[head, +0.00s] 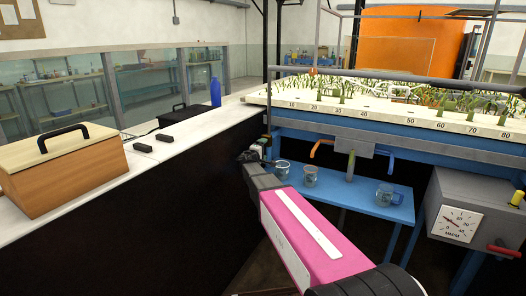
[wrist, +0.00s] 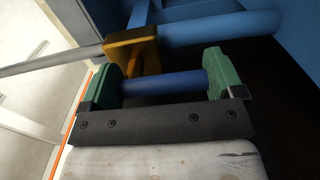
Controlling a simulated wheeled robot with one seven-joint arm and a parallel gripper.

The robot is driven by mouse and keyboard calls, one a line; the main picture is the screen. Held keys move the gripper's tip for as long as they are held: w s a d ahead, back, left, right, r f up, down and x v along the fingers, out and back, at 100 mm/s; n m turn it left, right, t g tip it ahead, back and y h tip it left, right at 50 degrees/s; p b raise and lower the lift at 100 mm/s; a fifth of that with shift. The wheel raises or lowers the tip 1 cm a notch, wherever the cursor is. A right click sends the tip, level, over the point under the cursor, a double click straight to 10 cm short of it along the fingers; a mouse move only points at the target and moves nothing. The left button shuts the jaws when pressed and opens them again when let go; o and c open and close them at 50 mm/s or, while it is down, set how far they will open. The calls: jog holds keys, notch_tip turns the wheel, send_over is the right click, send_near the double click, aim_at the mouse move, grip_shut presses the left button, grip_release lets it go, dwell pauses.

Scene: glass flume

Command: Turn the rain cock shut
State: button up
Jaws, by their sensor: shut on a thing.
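My gripper (wrist: 162,72) has two green finger pads, shut on a dark blue bar-shaped handle (wrist: 172,84) that spans between them in the wrist view. A brass-yellow valve body (wrist: 132,52) sits just beyond the handle, beside a thick blue pipe (wrist: 210,27). This looks like the rain cock, though no label shows. In the head view my gripper (head: 252,158) is beside the left end of the flume, and its hold is too small to make out there. An orange lever (head: 321,151) and a blue lever (head: 378,154) hang under the flume, apart from my gripper.
A blue low table (head: 340,193) with several glass jugs stands right of my gripper. A grey dial box (head: 465,215) is farther right. The flume's plant bed (head: 385,116) lies above. On the left, a white counter (head: 180,137) holds a wooden box (head: 62,170) and a blue bottle (head: 215,93).

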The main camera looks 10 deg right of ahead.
jog(key=shift+s, duration=0.1)
jog(key=o, duration=1)
jog(key=shift+o, duration=0.2)
jog(key=v, duration=1)
jog(key=shift+s+a, duration=0.25)
jog(key=shift+s, duration=0.05)
